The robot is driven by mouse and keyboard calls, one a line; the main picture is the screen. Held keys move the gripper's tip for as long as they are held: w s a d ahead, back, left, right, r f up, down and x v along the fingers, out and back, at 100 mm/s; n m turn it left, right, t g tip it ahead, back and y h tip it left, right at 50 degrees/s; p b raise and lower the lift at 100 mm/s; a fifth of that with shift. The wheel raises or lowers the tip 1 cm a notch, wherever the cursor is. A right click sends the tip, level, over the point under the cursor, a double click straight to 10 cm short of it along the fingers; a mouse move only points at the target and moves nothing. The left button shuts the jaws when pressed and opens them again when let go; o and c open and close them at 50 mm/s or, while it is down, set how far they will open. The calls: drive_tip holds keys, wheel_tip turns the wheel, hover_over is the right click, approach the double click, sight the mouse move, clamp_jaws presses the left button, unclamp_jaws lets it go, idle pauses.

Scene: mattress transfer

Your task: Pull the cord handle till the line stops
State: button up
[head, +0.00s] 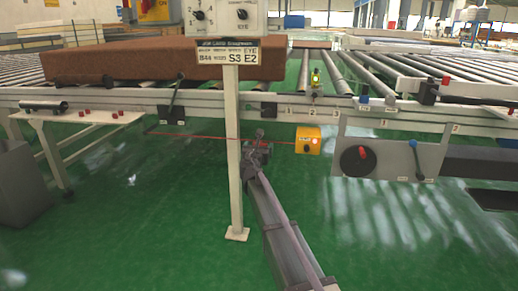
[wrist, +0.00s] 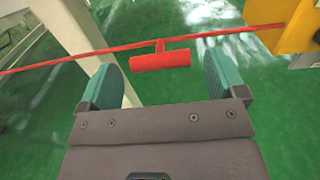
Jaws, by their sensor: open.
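A red cord (wrist: 90,58) runs across the wrist view, and a red T-shaped handle (wrist: 160,61) hangs from it. My gripper (wrist: 170,75) is open, with one teal finger to each side of the handle; the fingers do not touch it. In the head view the cord (head: 200,136) runs under the conveyor to a yellow switch box (head: 308,140) with a lit red spot. My gripper (head: 258,143) is at the cord there, and the handle is hidden or too small to tell. The yellow box (wrist: 290,28) also shows at the wrist view's upper right.
A pale upright post (head: 233,160) with a sign and control panel stands just left of my gripper; the post (wrist: 85,35) is also behind the left finger. A brown mattress (head: 130,62) lies on the roller conveyor (head: 340,85) above. Green floor is clear below.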

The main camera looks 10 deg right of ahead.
drive_tip(key=v, duration=1)
drive_tip(key=shift+s+a, duration=0.2)
drive_tip(key=shift+s, duration=0.15)
